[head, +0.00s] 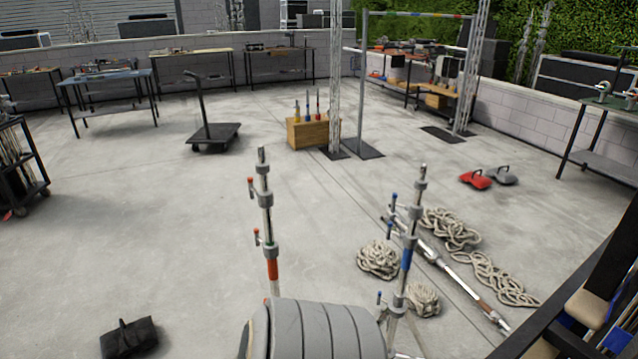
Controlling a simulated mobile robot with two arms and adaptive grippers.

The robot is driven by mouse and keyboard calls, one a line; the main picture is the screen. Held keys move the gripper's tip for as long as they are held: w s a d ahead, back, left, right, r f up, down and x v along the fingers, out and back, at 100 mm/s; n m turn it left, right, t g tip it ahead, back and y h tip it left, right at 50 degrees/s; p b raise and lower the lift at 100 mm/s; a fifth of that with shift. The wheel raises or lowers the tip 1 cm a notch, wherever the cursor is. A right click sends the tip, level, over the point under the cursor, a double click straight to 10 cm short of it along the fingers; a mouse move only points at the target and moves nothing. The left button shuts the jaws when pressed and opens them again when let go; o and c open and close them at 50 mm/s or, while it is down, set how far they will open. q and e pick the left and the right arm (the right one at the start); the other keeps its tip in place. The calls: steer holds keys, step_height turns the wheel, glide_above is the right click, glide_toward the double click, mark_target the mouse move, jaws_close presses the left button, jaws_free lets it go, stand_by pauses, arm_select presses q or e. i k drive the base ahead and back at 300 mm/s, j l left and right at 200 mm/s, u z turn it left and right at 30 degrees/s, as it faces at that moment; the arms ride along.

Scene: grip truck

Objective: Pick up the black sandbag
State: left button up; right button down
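A black sandbag (128,338) lies on the concrete floor at the bottom left of the head view, with a raised handle on top. A red sandbag (475,180) and a dark grey one (503,175) lie side by side on the floor at the right, farther back. Neither of my grippers shows in this view, so I cannot see their state.
Two upright metal stands, one with a red band (272,270) and one with a blue band (406,258), rise in front. Coiled ropes (378,260) lie at right. A flat cart (214,138) stands farther back. The left floor is mostly clear.

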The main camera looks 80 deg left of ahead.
mark_target(140, 335)
steer(key=u, duration=6.65)
steer(key=l+z, duration=0.3)
steer(key=z, duration=0.15)
steer(key=i+l+z, duration=0.15)
steer(key=z, duration=0.35)
steer(key=i+l+z, duration=0.15)
steer(key=l+z, duration=0.15)
steer(key=z, duration=0.15)
steer(key=i+l+z, duration=0.15)
steer(key=z, duration=0.35)
steer(key=i+l+z, duration=0.1)
steer(key=i, duration=0.35)
steer(key=i+l, duration=0.1)
steer(key=i, duration=0.35)
steer(key=l+z, duration=0.05)
